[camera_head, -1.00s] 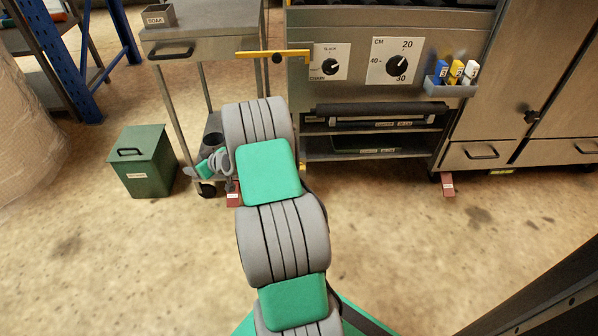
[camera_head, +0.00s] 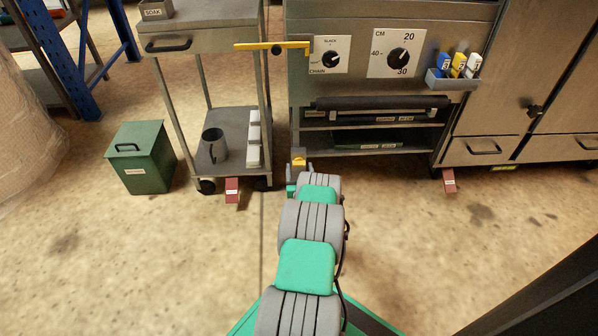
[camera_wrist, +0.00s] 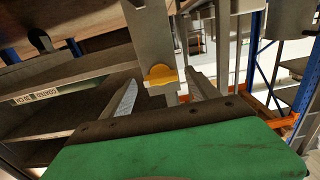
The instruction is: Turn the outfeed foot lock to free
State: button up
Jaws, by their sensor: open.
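A yellow rounded tab (camera_wrist: 160,75) on a grey upright post shows in the wrist view; I take it to be the outfeed foot lock, but no label on it is readable. In the head view a small yellow piece (camera_head: 298,163) shows low at the left leg of the steel machine, just beyond the end of my arm. My gripper (camera_wrist: 165,92) is open and empty, its two fingers pointing toward the post on either side of the tab. The tab appears apart from both fingers. In the head view my arm hides most of the gripper.
A steel cart (camera_head: 205,40) stands left of the machine (camera_head: 300,90), with a grey cup (camera_head: 214,145) on its lower shelf. Red pedals (camera_head: 232,190) (camera_head: 448,181) sit on the floor. A green bin (camera_head: 140,160) stands at left. The front floor is clear.

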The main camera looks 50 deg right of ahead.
jog(key=shift+w+d, duration=0.3)
jog(key=shift+d, duration=0.05)
jog(key=c, duration=1.4)
